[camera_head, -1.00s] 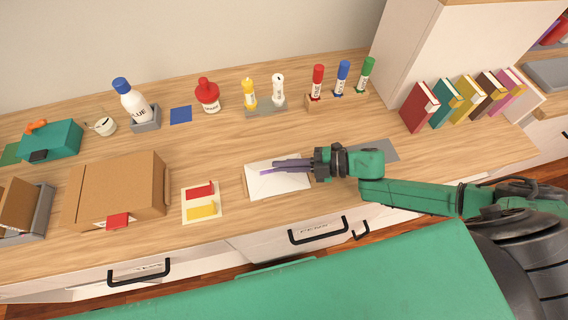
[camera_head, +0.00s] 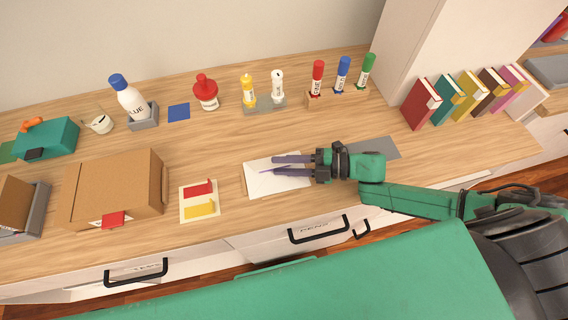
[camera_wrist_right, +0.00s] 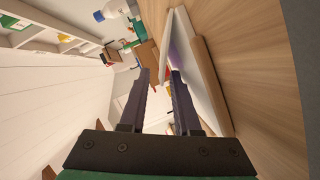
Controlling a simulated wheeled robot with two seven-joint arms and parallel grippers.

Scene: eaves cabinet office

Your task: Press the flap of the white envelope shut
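The white envelope (camera_head: 272,187) lies on the wooden counter in the middle of the head view, on a light brown backing. A thin purple line shows on it near the gripper. In the right wrist view the envelope (camera_wrist_right: 203,82) shows edge-on, with a purple patch beside the right finger; how far its flap is raised I cannot tell. My right gripper (camera_head: 270,166) is over the envelope's upper part, fingers pointing left. Its fingers are apart with nothing seen between them, also in the right wrist view (camera_wrist_right: 159,78). Whether they touch the paper is unclear. My left gripper is not in view.
A cream card (camera_head: 191,211) with red and yellow pieces lies left of the envelope, then a cardboard box (camera_head: 115,188). A grey mat (camera_head: 383,149) lies right, partly behind my arm. Glue bottles and sticks stand along the back. Books (camera_head: 420,104) stand at right.

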